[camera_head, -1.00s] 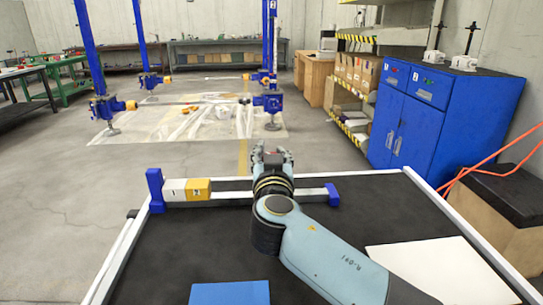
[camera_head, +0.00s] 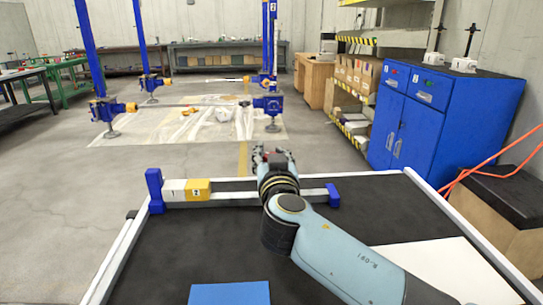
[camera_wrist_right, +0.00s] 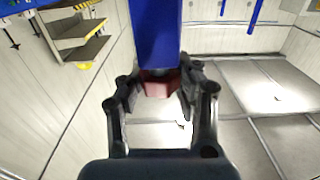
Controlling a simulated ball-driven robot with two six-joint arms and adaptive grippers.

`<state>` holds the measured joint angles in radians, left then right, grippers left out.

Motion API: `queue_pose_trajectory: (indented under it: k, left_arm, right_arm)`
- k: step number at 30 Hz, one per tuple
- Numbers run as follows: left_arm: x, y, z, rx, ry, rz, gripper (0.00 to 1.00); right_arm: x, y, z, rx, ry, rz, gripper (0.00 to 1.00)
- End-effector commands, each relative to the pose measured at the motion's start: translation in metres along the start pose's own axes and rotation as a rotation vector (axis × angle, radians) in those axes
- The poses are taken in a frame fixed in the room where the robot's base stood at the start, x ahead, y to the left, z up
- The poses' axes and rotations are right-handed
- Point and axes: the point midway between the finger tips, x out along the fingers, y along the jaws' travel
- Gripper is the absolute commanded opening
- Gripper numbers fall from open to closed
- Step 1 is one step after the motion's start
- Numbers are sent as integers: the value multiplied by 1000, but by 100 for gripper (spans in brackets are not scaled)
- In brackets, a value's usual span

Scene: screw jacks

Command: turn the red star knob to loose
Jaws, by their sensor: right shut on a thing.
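The red star knob (camera_wrist_right: 158,89) shows in the right wrist view, between my right fingers and just under a blue post (camera_wrist_right: 156,35). My right gripper (camera_wrist_right: 158,78) is shut on it, with one finger on each side. The fingers hide part of the knob, and its turn position cannot be read. In the head view my right gripper (camera_head: 273,156) is at the far edge of the black table, seen from behind, and it hides most of the knob. My left gripper is not in view.
The black table (camera_head: 190,240) has a rail with blue end blocks (camera_head: 154,190) and blocks marked 1 and 2 (camera_head: 186,189). A blue sheet (camera_head: 229,293) and a white sheet (camera_head: 440,262) lie on it. A blue cabinet (camera_head: 405,135) stands right, blue jack columns beyond.

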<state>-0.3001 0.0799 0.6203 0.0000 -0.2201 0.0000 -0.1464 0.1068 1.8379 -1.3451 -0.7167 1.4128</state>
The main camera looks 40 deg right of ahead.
Motion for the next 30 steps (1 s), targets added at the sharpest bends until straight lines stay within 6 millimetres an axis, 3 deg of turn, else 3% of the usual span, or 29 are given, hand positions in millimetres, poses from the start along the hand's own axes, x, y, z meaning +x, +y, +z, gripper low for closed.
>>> queue_pose_trajectory:
  k: [24, 25, 30]
  left_arm:
    - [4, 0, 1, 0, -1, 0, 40]
    - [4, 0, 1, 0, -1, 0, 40]
    - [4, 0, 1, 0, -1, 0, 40]
  right_arm:
    - [0, 0, 1, -1, -2, -48, 0]
    - [0, 0, 1, -1, -2, -48, 31]
    - [0, 0, 1, -1, -1, -47, 54]
